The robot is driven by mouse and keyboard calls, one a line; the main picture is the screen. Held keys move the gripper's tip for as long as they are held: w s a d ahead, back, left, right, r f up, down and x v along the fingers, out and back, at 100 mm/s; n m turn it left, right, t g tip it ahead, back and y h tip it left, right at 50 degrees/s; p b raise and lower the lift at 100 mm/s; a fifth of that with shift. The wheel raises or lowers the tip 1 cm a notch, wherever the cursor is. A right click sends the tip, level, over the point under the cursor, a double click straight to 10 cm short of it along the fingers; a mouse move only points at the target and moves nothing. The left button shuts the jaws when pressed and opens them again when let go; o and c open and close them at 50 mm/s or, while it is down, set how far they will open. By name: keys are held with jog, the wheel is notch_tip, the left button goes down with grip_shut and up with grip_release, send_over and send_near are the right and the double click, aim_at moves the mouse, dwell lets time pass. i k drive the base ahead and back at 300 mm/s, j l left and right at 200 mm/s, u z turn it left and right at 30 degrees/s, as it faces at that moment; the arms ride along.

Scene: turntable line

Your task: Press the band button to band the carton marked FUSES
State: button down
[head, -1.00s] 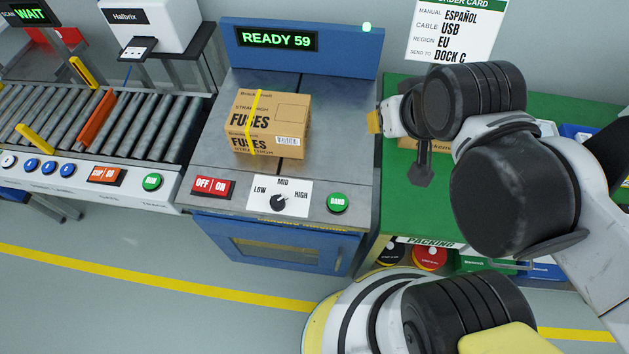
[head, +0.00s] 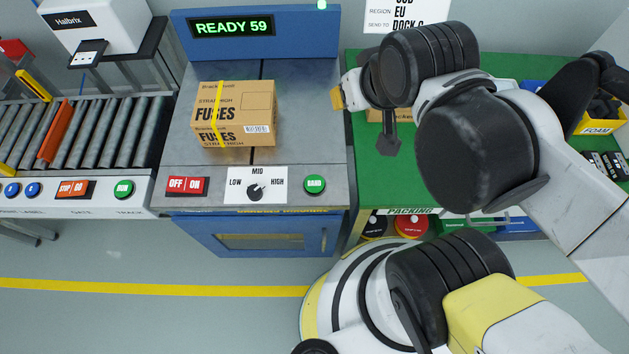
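The carton marked FUSES (head: 250,98) sits on the grey top of the banding machine (head: 318,150). A yellow band (head: 217,105) runs over it near its left end. The display (head: 232,26) behind it reads READY 59 in green. The green BAND button (head: 315,184) is on the machine's front panel, at the right of the LOW-MID-HIGH dial (head: 255,192). My gripper (head: 338,98) is right of the carton, over the machine's right edge, apart from carton and button. It is seen from the side, and whether its fingers are open is unclear.
A red OFF/ON switch (head: 186,186) sits left of the dial. A roller conveyor (head: 110,130) with its own buttons is at the left. A green packing table (head: 365,190) is at the right, partly behind my arm. Space above the front panel is clear.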

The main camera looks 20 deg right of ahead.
aim_at(313, 183)
jog(key=k+j+u, duration=0.2)
jog(key=k, duration=0.25)
jog(key=k+j+u, duration=0.15)
jog(key=k, duration=0.3)
jog(key=k+j+u, duration=0.2)
jog(key=k, duration=0.2)
